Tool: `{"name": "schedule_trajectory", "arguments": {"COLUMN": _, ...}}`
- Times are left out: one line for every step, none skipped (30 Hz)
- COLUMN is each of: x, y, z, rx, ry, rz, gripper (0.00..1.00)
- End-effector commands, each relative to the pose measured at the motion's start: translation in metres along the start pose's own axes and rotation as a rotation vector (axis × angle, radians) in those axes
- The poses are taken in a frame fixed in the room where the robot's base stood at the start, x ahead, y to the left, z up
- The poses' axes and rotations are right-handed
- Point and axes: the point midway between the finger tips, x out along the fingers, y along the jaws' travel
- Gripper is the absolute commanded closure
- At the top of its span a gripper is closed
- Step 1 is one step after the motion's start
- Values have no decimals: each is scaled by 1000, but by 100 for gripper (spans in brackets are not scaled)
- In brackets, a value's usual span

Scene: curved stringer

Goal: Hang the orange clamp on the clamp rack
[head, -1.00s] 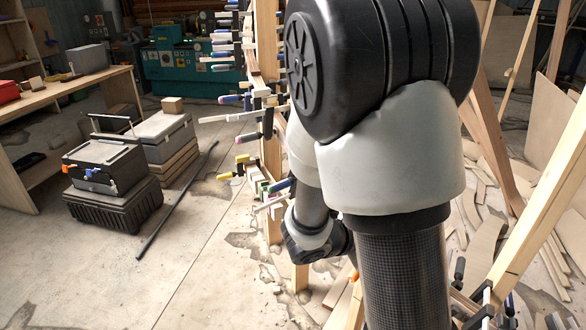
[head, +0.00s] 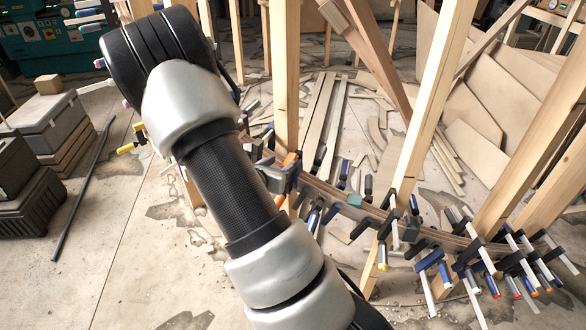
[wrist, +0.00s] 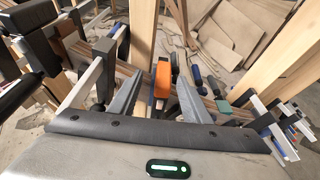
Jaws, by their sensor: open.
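The orange clamp (head: 291,159) is on the curved wooden stringer (head: 345,204), among other clamps. In the wrist view its orange part (wrist: 162,80) stands between the two fingers of my gripper (wrist: 158,100). The fingers are apart, one on each side; I cannot tell whether either touches it. In the head view my gripper (head: 283,176) is at the stringer's left end, partly behind my arm. The clamp's lower part is largely hidden. An upright with several clamps at the upper left, apparently the clamp rack, is mostly behind my arm; a few clamp ends (head: 88,15) show.
Several dark and blue-handled clamps (head: 335,212) line the stringer close to my gripper. Wooden posts (head: 284,75) rise behind and to the right. Grey cases (head: 45,122) stand at the left. Open concrete floor lies at the lower left.

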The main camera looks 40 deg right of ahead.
Motion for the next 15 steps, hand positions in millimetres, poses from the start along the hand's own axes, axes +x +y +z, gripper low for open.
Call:
{"name": "schedule_trajectory", "arguments": {"x": 3, "y": 0, "z": 0, "rx": -1, "ry": 0, "rz": 0, "gripper": 56}}
{"name": "schedule_trajectory", "arguments": {"x": 4, "y": 0, "z": 0, "rx": -1, "ry": 0, "rz": 0, "gripper": 56}}
{"name": "schedule_trajectory", "arguments": {"x": 6, "y": -1, "z": 0, "rx": -1, "ry": 0, "rz": -1, "gripper": 56}}
{"name": "schedule_trajectory", "arguments": {"x": 9, "y": -2, "z": 0, "rx": -1, "ry": 0, "rz": -2, "gripper": 56}}
{"name": "schedule_trajectory", "arguments": {"x": 12, "y": -3, "z": 0, "rx": -1, "ry": 0, "rz": -3, "gripper": 56}}
{"name": "schedule_trajectory", "arguments": {"x": 18, "y": -5, "z": 1, "rx": -1, "ry": 0, "rz": -3, "gripper": 56}}
{"name": "schedule_trajectory", "arguments": {"x": 23, "y": -6, "z": 1, "rx": -1, "ry": 0, "rz": -4, "gripper": 56}}
{"name": "schedule_trajectory", "arguments": {"x": 28, "y": -7, "z": 1, "rx": -1, "ry": 0, "rz": -4, "gripper": 56}}
{"name": "schedule_trajectory", "arguments": {"x": 34, "y": -9, "z": 2, "rx": -1, "ry": 0, "rz": -4, "gripper": 56}}
{"name": "schedule_trajectory", "arguments": {"x": 39, "y": -9, "z": 2, "rx": 0, "ry": -1, "rz": -3, "gripper": 56}}
{"name": "schedule_trajectory", "arguments": {"x": 43, "y": -8, "z": 2, "rx": 0, "ry": 0, "rz": -3, "gripper": 56}}
{"name": "schedule_trajectory", "arguments": {"x": 47, "y": -8, "z": 1, "rx": -1, "ry": 1, "rz": -2, "gripper": 56}}
{"name": "schedule_trajectory", "arguments": {"x": 50, "y": -8, "z": 1, "rx": -1, "ry": 1, "rz": -1, "gripper": 56}}
{"name": "schedule_trajectory", "arguments": {"x": 52, "y": -8, "z": 2, "rx": 0, "ry": 1, "rz": -1, "gripper": 56}}
{"name": "schedule_trajectory", "arguments": {"x": 54, "y": -8, "z": 2, "rx": 0, "ry": 1, "rz": -2, "gripper": 56}}
